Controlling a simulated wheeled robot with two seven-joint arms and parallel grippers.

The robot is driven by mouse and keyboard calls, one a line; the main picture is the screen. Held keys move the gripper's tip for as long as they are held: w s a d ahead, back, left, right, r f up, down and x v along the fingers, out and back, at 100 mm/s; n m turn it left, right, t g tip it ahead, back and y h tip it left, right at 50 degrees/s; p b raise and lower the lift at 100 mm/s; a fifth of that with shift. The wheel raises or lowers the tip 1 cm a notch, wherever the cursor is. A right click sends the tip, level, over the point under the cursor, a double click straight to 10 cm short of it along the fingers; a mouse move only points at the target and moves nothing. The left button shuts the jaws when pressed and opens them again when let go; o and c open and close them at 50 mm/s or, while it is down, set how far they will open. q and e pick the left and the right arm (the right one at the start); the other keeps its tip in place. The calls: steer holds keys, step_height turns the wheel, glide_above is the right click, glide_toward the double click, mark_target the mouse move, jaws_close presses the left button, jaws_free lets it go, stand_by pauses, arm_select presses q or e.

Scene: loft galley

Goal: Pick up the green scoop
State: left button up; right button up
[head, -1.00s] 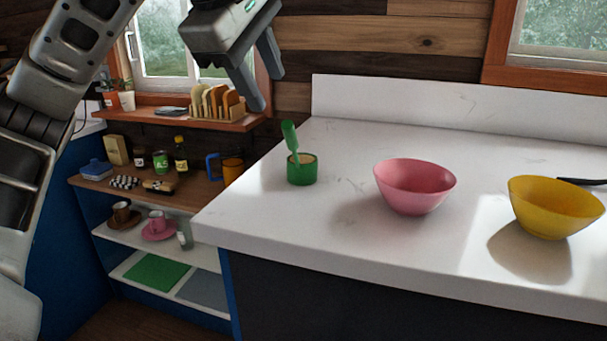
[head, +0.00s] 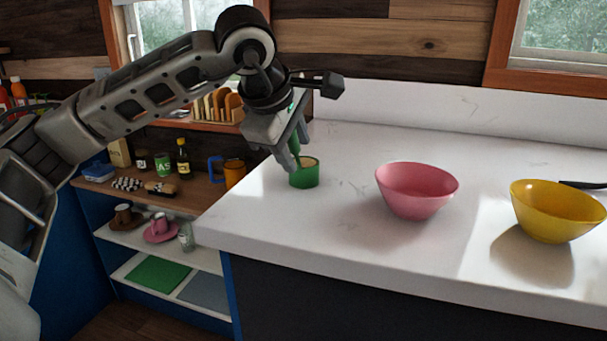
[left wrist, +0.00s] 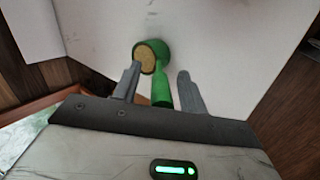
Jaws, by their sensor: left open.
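The green scoop (head: 295,145) stands tilted in a small green pot (head: 305,177) near the left end of the white counter. Its handle leans up towards my left gripper (head: 296,150), which hides part of it. In the left wrist view the scoop's handle (left wrist: 161,92) lies between the two fingers of my left gripper (left wrist: 157,85), with the pot (left wrist: 160,48) just beyond and tan contents inside it. The fingers are apart, and a gap shows on the right side of the handle. My right gripper is not in view.
A pink bowl (head: 416,190) and a yellow bowl (head: 556,211) stand on the white counter (head: 370,240) to the right of the pot. A dark utensil handle lies behind the yellow bowl. Lower shelves (head: 205,258) with cups and jars stand left of the counter.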

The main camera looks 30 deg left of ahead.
arm_select(q)
jaws_close()
